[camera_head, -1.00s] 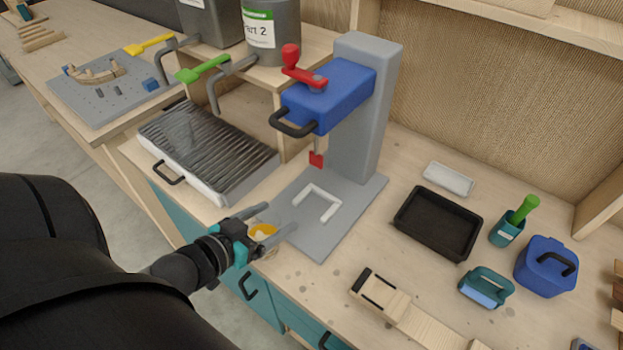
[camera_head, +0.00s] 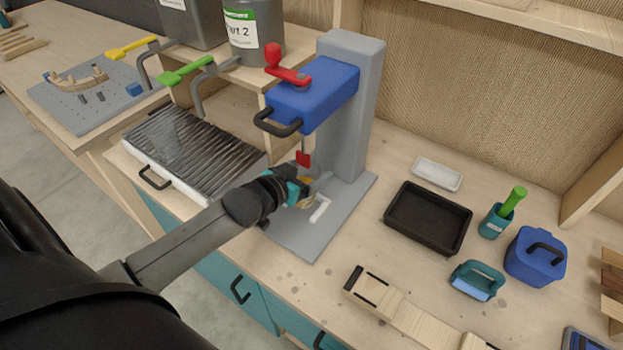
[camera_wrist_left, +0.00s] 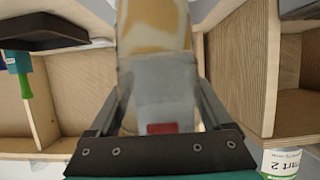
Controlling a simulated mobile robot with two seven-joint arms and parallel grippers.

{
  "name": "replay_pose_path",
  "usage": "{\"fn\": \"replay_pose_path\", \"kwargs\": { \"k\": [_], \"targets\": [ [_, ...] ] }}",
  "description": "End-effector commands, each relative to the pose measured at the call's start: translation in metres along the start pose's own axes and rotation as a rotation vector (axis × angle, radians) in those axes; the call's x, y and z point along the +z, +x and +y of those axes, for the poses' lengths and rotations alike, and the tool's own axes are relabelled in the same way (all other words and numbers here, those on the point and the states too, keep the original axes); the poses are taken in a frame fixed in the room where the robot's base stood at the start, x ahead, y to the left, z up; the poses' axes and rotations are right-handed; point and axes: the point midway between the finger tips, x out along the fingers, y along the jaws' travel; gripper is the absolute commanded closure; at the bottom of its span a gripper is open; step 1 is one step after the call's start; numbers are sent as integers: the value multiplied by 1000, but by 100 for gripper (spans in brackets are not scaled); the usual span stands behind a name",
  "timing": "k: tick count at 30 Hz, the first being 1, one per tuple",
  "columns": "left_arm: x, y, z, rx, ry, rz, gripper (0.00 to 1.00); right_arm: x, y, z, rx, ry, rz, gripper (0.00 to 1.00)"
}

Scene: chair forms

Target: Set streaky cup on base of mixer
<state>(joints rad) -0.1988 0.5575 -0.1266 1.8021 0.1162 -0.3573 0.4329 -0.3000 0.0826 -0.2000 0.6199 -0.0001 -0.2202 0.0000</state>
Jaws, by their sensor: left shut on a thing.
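The mixer (camera_head: 347,110) has a grey column, a blue head with a red crank and black handle, and a flat grey base (camera_head: 308,241) with a white U-shaped bracket (camera_head: 321,209). My left gripper (camera_head: 312,187) is over the base, under the red mixing tip (camera_head: 303,158). It is shut on the streaky cup (camera_head: 304,199), mostly hidden by the gripper in the head view. In the left wrist view the cup (camera_wrist_left: 153,35), streaked tan and white, is between the fingers. I cannot tell if it touches the base. The right gripper is not in view.
A ribbed grill-like tray (camera_head: 190,150) stands left of the mixer. Right of it are a black tray (camera_head: 428,218), a white dish (camera_head: 438,174), a teal cup with a green handle (camera_head: 497,221) and a blue container (camera_head: 535,257). A wooden piece (camera_head: 413,321) lies in front.

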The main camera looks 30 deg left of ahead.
Motion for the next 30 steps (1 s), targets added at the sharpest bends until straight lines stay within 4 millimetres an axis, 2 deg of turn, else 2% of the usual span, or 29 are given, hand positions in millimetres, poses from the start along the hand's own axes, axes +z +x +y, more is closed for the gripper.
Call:
{"fn": "replay_pose_path", "kwargs": {
  "k": [4,12,24,25,29,30],
  "targets": [
    [-2,6,0,0,1,1,48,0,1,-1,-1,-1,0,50],
    [28,18,0,0,0,-1,48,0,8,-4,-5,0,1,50],
    [33,20,0,0,0,1,48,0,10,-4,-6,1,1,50],
    [33,20,0,0,0,-1,15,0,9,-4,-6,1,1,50],
    [33,20,0,0,1,-1,0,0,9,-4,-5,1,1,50],
    [33,20,0,0,1,-1,0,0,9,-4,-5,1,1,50]
  ]
}}
